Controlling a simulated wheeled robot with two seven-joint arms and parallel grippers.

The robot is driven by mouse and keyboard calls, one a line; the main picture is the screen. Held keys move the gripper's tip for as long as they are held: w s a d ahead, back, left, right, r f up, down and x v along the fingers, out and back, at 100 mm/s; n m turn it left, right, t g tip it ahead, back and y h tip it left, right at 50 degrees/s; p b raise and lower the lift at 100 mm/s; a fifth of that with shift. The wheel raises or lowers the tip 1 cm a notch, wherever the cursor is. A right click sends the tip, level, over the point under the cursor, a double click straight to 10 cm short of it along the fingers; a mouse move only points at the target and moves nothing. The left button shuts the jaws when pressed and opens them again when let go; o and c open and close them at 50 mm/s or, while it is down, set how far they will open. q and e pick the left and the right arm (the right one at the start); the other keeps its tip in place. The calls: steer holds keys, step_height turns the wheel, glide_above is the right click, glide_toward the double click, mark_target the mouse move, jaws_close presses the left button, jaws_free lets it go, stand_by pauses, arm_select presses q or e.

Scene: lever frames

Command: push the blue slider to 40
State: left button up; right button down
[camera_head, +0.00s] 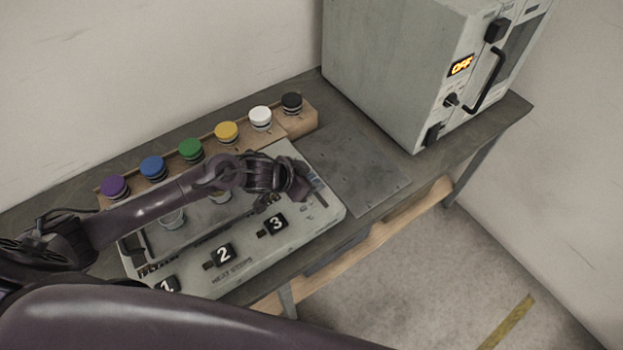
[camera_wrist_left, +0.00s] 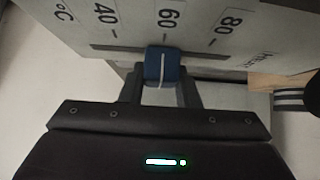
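The blue slider (camera_wrist_left: 161,66) shows in the left wrist view as a small blue knob with a white line, in a slot below a printed scale. Its line stands close to the 60 mark (camera_wrist_left: 171,19), slightly on the 40 side. The 40 mark (camera_wrist_left: 105,14) is to its left. My left gripper (camera_wrist_left: 162,88) has one finger on each side of the knob, with no clear gap. In the head view my left gripper (camera_head: 314,192) is over the right part of the pale control panel (camera_head: 250,272) and the slider cannot be made out. My right gripper is out of view.
Behind the panel, a wooden rack (camera_head: 305,122) holds several jars with coloured lids. A bare metal plate (camera_head: 365,175) lies to the right of the panel. A large grey cabinet (camera_head: 385,75) with an OFF display stands at the back right.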

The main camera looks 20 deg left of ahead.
arm_select(q)
jaws_close()
steer(key=s+d, duration=0.1)
steer(key=s+d+p, duration=0.1)
steer(key=d, duration=0.1)
steer(key=shift+s+d, duration=0.3)
steer(key=shift+s, duration=0.05)
steer(key=o, duration=0.8)
jaws_free()
steer(key=shift+c, duration=0.2)
